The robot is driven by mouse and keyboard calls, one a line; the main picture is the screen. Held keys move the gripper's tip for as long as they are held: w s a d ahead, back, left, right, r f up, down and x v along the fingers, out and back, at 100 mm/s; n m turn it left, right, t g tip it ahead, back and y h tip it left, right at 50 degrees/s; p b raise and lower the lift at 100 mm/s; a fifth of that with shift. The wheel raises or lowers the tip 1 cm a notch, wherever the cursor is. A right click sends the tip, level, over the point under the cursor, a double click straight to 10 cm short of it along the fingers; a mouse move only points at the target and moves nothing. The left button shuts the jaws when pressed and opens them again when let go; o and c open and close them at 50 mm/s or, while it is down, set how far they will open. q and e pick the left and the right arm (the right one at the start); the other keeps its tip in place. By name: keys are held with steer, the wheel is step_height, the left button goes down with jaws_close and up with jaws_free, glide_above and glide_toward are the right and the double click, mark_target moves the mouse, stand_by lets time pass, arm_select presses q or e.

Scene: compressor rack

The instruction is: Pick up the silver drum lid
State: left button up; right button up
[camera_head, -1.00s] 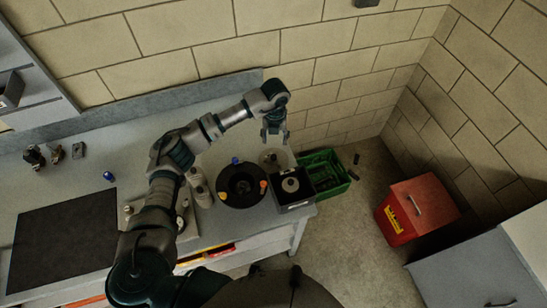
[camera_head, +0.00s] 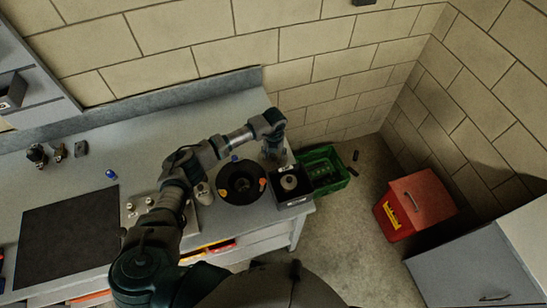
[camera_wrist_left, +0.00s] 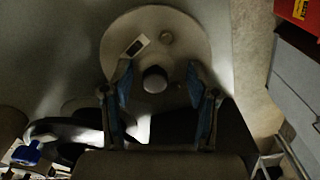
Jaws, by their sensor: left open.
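The silver drum lid (camera_wrist_left: 190,35) is a pale round disc with a short knob (camera_wrist_left: 155,79), a small label and a small round fitting on it. In the head view it lies at the back right of the bench, mostly hidden behind my left gripper (camera_head: 272,152). In the left wrist view my left gripper (camera_wrist_left: 160,84) is open, with one finger on each side of the knob. Whether the fingers touch the knob cannot be told. My right gripper is not in view.
A round black tray (camera_head: 240,197) and a black box (camera_head: 293,203) with a round grey piece stand in front of the lid. A green crate (camera_head: 338,181) is to the right. A red bin (camera_head: 395,222) stands on the floor farther right.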

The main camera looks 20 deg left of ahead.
arm_select(q)
steer(key=c, duration=0.9)
steer(key=shift+a, duration=0.2)
jaws_close()
steer(key=shift+a, duration=0.15)
